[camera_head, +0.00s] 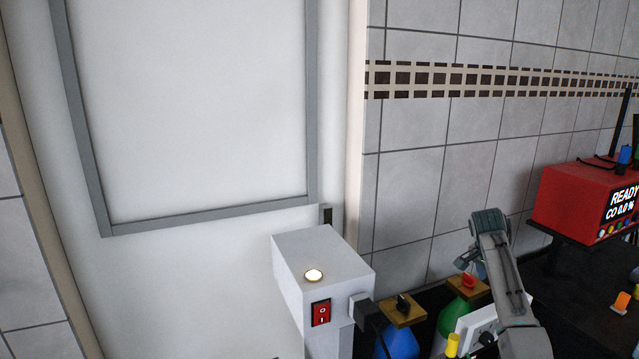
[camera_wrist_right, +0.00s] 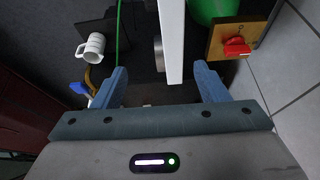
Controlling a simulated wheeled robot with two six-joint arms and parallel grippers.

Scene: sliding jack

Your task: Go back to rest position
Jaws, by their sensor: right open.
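My right gripper (camera_wrist_right: 163,82) is open in the right wrist view, its two blue-grey fingers apart. The edge of a white panel (camera_wrist_right: 172,40) shows upright between the fingers, with a metal round part (camera_wrist_right: 158,55) on its left side. I cannot tell whether the fingers touch the panel; nothing looks gripped. In the head view my right arm rises from the bottom right and bends over near the tiled wall, with my right gripper (camera_head: 470,262) partly hidden behind it. The white panel (camera_head: 470,326) is below it, partly covered by the arm. My left gripper is not in view.
A red knob (camera_wrist_right: 236,47) on a wooden plate (camera_wrist_right: 216,42) is close to the right finger. A white mug (camera_wrist_right: 92,47) lies at left. A white box (camera_head: 322,258) with a red switch (camera_head: 320,312) stands left; a red device (camera_head: 575,198) reading READY is right.

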